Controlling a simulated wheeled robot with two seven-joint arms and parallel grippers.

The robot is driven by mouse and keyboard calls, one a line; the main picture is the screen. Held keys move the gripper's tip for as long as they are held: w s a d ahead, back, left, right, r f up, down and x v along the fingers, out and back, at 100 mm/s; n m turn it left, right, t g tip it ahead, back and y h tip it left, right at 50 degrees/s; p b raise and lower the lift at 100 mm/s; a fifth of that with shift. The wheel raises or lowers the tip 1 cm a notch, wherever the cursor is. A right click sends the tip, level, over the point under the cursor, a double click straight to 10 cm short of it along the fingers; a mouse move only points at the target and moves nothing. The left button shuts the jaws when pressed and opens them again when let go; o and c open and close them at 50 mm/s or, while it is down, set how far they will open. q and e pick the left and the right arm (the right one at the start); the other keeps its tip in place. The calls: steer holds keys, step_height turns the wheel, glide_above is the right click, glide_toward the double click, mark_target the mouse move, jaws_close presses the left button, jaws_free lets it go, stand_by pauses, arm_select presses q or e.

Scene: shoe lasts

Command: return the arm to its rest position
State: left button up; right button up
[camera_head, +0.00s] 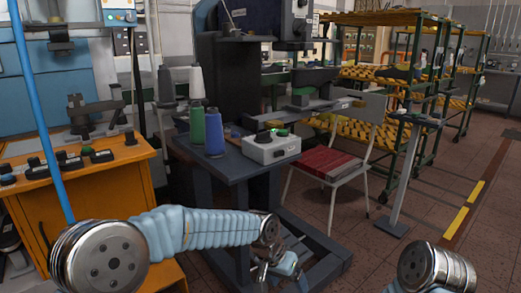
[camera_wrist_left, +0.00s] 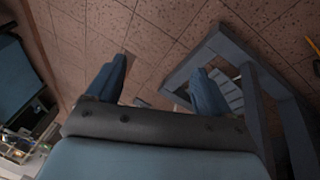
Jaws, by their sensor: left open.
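My left arm (camera_head: 200,228) comes in from the lower left and stretches across the front of the scene. My left gripper (camera_head: 283,264) hangs low in front of the machine stand's dark base. In the left wrist view its two blue fingers stand wide apart, and the gap (camera_wrist_left: 158,80) between them is empty, with only floor and part of a stand's frame beyond. Part of my right arm (camera_head: 432,268) shows at the bottom right. My right gripper is out of view.
The dark machine table (camera_head: 245,165) carries thread cones (camera_head: 214,133) and a control box (camera_head: 272,148). An orange cabinet (camera_head: 85,195) stands at left, a red-seated chair (camera_head: 328,163) behind right. Shelves of shoe lasts (camera_head: 385,72) stand farther back. Tiled floor (camera_head: 420,215) is open at right.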

arm_select(q)
steer(key=s+a+f+n, duration=0.2)
steer(key=s+a+f, duration=0.25)
steer(key=f, duration=0.55)
steer(key=s+a+f+n, duration=0.25)
steer(key=a+f, duration=0.25)
steer(key=f, duration=0.4)
steer(key=s+a+f+n, duration=0.1)
steer(key=s+a+f, duration=0.3)
steer(key=s, duration=0.3)
steer(key=s+a+f+n, duration=0.2)
steer(key=s+a+f, duration=0.1)
steer(key=s+f, duration=0.2)
steer(key=shift+s+a, duration=0.4)
steer(key=shift+s, duration=0.65)
steer(key=shift+n, duration=0.25)
